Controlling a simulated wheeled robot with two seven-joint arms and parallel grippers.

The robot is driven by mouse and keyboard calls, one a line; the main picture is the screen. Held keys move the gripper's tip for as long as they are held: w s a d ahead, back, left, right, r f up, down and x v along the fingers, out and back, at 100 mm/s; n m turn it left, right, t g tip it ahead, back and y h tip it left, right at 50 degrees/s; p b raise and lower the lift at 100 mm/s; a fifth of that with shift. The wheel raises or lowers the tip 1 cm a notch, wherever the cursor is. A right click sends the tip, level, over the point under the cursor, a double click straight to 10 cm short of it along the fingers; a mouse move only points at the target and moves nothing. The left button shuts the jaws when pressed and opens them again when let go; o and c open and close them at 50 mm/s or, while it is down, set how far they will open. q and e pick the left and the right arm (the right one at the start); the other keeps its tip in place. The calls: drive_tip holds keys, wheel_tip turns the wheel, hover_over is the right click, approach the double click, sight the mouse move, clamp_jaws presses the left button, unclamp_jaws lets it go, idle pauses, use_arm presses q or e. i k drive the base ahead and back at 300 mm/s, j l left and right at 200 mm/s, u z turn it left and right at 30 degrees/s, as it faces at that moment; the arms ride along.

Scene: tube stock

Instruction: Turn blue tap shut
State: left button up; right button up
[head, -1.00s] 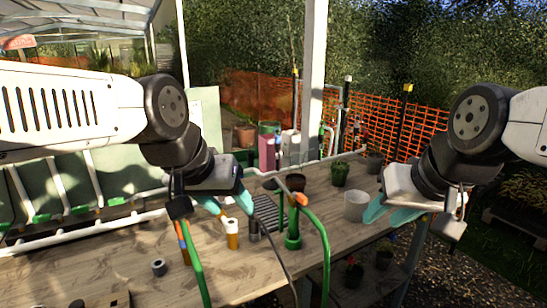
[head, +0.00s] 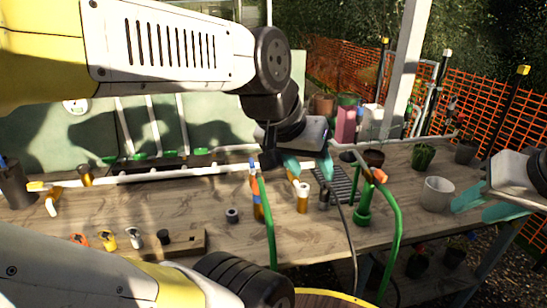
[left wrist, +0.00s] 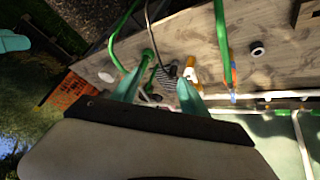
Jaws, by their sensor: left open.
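I cannot clearly pick out a blue tap. A small blue part (head: 252,163) shows at the top of an orange-and-blue upright piece by a green hose, left of my left gripper. Another small blue part (head: 3,162) sits on a dark container at the far left edge. My left gripper (head: 307,170) has teal fingers, open and empty, above the bench near a white-capped orange bottle. In the left wrist view, the open fingers (left wrist: 162,76) have the bench beyond them. My right gripper (head: 485,208) has its teal fingers apart at the right, beside a white pot.
The wooden bench (head: 330,235) carries a green stand with an orange handle (head: 379,175), a white pot (head: 437,194) and a dark grate (head: 338,184). A wooden block (head: 190,243) with several coloured fittings lies front left. A white pipe (head: 180,174) runs along the back.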

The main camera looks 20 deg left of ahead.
sight(251, 162)
drive_tip(key=u, duration=1.2)
drive_tip(key=i+j+u, duration=0.5)
drive_tip(key=k+j, duration=0.05)
